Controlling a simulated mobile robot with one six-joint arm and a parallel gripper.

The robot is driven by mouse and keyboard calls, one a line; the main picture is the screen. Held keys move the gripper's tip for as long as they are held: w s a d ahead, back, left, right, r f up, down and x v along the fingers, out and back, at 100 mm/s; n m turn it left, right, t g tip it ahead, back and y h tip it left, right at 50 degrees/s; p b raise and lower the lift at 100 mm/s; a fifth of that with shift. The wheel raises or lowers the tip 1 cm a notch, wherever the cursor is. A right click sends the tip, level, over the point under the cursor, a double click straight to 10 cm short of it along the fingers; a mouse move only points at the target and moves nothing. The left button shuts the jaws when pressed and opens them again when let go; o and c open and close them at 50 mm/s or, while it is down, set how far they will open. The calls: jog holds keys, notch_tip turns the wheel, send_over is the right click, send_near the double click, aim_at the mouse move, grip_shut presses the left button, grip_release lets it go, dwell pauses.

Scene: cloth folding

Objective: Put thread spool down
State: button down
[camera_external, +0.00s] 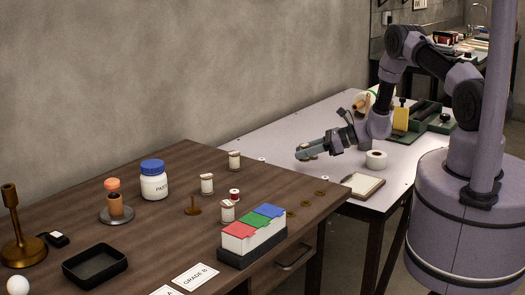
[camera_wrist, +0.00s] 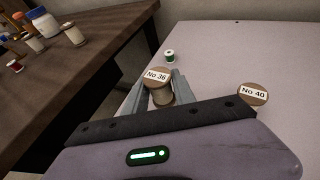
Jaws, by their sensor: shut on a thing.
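My gripper (camera_external: 303,153) reaches out over the white table in the external view. In the wrist view the fingers are shut on a thread spool (camera_wrist: 157,78) with a round brown end labelled "No 36". The spool sits between the two fingertips. In the external view the held spool is mostly hidden by the fingers. Another spool labelled "No 40" (camera_wrist: 253,95) shows to the right of my gripper in the wrist view, apart from it.
The brown table (camera_external: 150,235) holds several pale spools (camera_external: 207,183), a red spool (camera_external: 234,194), a paste jar (camera_external: 153,180), a colored card box (camera_external: 252,235) and a black tray (camera_external: 94,266).

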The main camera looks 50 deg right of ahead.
jog(key=s+a, duration=0.1)
jog(key=s, duration=0.2)
jog(key=s+p, duration=0.1)
jog(key=s, duration=0.2)
jog(key=s+a+r+p, duration=0.1)
jog(key=s, duration=0.3)
jog(key=shift+a, duration=0.3)
jog(key=s+a+r+n+g+y+p, duration=0.1)
jog(key=s+a+r+n+g+y, duration=0.2)
jog(key=s+a, duration=0.7)
jog(key=s+a+r+n+g+y+p, duration=0.1)
jog(key=s+a+r+n+y+p, duration=0.1)
jog(key=s+a+r, duration=0.55)
jog(key=b, duration=0.3)
send_over(288, 190)
jog(key=f, duration=0.3)
jog(key=shift+s+f, duration=0.2)
jog(key=shift+f, duration=0.15)
jog(key=shift+w+f, duration=0.2)
jog(key=shift+f, duration=0.1)
jog(key=shift+f+b, duration=0.8)
jog(key=shift+f, duration=0.6)
